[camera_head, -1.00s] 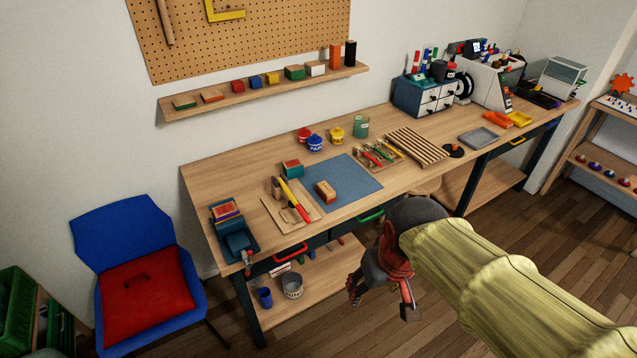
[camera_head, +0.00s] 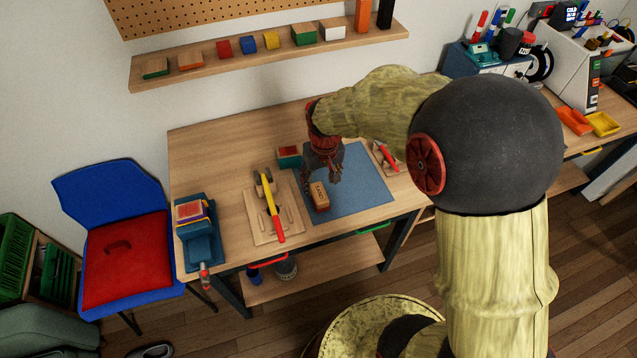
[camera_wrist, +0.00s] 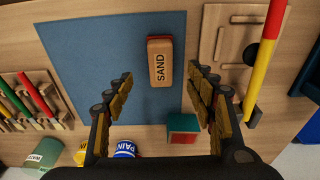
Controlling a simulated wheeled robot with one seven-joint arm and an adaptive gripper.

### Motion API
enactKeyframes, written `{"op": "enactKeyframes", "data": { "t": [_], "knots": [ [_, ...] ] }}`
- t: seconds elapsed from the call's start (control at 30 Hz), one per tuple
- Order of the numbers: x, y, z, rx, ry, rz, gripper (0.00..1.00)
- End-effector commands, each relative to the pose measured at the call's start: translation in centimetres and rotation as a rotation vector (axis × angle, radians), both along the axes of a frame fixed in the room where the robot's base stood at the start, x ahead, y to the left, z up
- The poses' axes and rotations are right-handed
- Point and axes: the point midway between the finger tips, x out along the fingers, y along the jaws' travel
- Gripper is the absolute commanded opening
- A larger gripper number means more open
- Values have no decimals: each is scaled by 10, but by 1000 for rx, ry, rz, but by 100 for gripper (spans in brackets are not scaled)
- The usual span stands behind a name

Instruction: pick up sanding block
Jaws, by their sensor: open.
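The sanding block (camera_head: 319,196) is a small tan-orange block with a darker layer under it, lying on the blue mat (camera_head: 365,188) near its left edge. In the wrist view the block (camera_wrist: 159,65) shows the word SAND on top and lies beyond my fingertips, between their lines. My gripper (camera_head: 328,175) points down over the mat, just behind the block in the head view. In the wrist view my gripper (camera_wrist: 161,80) is open and empty, its two fingers apart. From these views I cannot tell its exact height above the mat.
A green and red block (camera_head: 289,156) stands behind the mat; it shows near the right finger in the wrist view (camera_wrist: 183,127). A wooden board (camera_head: 259,222) with a yellow and red hammer (camera_head: 271,207) lies to the left. A wall shelf (camera_head: 230,69) with blocks hangs behind.

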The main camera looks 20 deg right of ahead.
Motion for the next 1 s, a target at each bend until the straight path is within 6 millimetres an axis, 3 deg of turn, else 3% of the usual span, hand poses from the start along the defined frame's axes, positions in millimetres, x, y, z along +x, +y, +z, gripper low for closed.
{"op": "enactKeyframes", "data": {
  "t": [0.37,0.67,0.9,1.0],
  "knots": [
    [5,0,-34,0,-1,0,55],
    [13,1,-74,0,0,0,55],
    [14,1,-75,0,-2,0,55],
    [14,1,-75,0,-2,0,51]
  ]
}}
